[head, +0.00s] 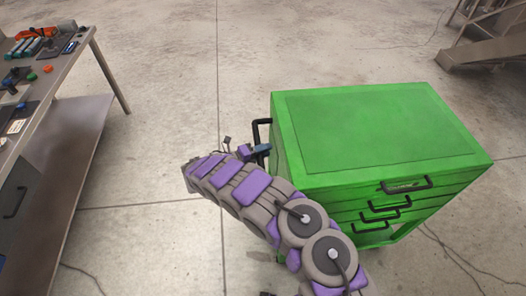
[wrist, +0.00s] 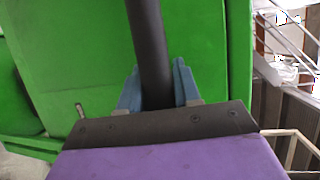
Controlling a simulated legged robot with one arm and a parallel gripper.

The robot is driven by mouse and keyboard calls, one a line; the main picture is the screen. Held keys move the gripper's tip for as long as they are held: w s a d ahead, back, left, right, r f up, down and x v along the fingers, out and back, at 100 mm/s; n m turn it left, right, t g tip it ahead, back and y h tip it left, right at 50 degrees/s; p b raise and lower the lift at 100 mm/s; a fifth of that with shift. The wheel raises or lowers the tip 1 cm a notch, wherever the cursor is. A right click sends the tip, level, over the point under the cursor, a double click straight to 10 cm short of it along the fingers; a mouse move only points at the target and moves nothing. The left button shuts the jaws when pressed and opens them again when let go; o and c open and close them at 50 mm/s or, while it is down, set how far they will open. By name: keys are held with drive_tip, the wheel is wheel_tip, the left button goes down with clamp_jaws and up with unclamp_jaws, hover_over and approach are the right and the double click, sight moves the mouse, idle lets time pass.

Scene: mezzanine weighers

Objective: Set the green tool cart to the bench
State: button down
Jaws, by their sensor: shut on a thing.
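The green tool cart (head: 380,130) stands on the floor at the right in the head view, its black-handled drawers facing the lower right. A black push handle (head: 257,130) sticks out from its left side. My gripper (head: 262,150) is at that handle, partly hidden by my arm. In the wrist view my gripper's blue-grey fingers (wrist: 158,90) are shut around the dark handle bar (wrist: 147,40), with the cart's green side panel (wrist: 200,45) behind. The bench (head: 70,75) stands at the left, apart from the cart, with a stretch of floor between them.
Small tools and parts (head: 38,45) lie on the bench top. The bench has a lower shelf (head: 75,145). Metal stairs (head: 487,45) stand at the upper right. The concrete floor (head: 165,90) between bench and cart is clear.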

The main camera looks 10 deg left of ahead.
drive_tip(key=shift+s+a+f, duration=0.1)
drive_tip(key=shift+s+f, duration=0.05)
drive_tip(key=shift+f, duration=0.1)
drive_tip(key=shift+a, duration=0.1)
drive_tip(key=c, duration=1.2)
unclamp_jaws()
drive_tip(key=shift+a, duration=0.15)
drive_tip(key=shift+c, duration=0.2)
drive_tip(key=o, duration=0.4)
drive_tip(key=shift+a, duration=0.4)
drive_tip(key=shift+c, duration=0.2)
drive_tip(key=shift+d+r, duration=0.15)
drive_tip(key=shift+d, duration=0.1)
drive_tip(key=shift+s+a+r, duration=0.15)
drive_tip(key=shift+s+a, duration=0.1)
drive_tip(key=p+v, duration=0.1)
drive_tip(key=v, duration=1.5)
drive_tip(key=shift+s+a+f+p, duration=0.15)
drive_tip(key=shift+a+f+p, duration=0.15)
drive_tip(key=shift+a, duration=0.2)
